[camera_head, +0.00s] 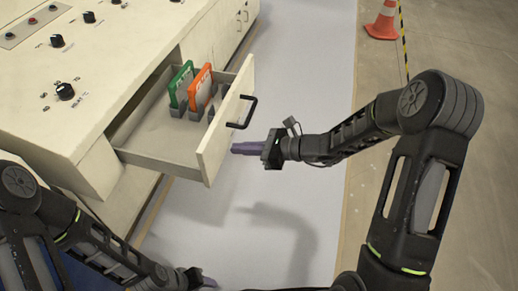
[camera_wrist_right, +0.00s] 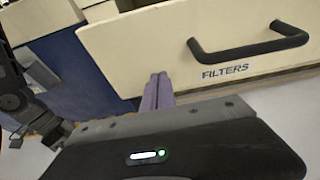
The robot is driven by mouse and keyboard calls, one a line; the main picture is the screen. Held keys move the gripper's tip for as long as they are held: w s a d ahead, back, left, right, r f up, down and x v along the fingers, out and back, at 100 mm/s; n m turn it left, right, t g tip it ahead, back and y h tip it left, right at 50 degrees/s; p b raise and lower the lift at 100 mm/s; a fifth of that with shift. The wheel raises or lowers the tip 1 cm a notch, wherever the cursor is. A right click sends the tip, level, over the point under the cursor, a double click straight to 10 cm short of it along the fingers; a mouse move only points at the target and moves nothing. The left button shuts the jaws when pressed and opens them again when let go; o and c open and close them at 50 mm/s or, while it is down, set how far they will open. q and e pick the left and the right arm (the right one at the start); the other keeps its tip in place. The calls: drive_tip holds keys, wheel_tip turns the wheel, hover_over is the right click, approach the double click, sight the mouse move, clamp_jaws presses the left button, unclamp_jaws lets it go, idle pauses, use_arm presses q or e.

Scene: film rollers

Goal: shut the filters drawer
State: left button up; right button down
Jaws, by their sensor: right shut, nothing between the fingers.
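The filters drawer (camera_head: 160,145) is pulled out of the cream cabinet in the head view. Its front panel (camera_head: 228,120) has a black bar handle (camera_head: 240,112). The wrist view shows the same panel (camera_wrist_right: 140,45), labelled FILTERS, and its handle (camera_wrist_right: 245,50). My right gripper (camera_head: 236,148) is shut and empty, its purple fingers pointing at the outer face of the panel, below the handle. In the wrist view the fingertips (camera_wrist_right: 158,78) overlap the panel's lower edge, left of the handle; I cannot tell whether they touch it. My left gripper (camera_head: 207,283) is partly seen at the bottom, its fingers unclear.
A green-framed filter (camera_head: 181,82) and an orange-framed one (camera_head: 200,86) stand in a grey rack inside the drawer. The cabinet top (camera_head: 110,60) carries knobs. The pale floor strip (camera_head: 300,60) beside the drawer is clear. A traffic cone (camera_head: 384,22) stands far right.

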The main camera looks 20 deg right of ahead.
sight(220, 146)
drive_tip(key=shift+w+a, duration=0.4)
drive_tip(key=shift+a, duration=0.25)
drive_tip(key=shift+w+a, duration=0.4)
drive_tip(key=shift+a, duration=0.2)
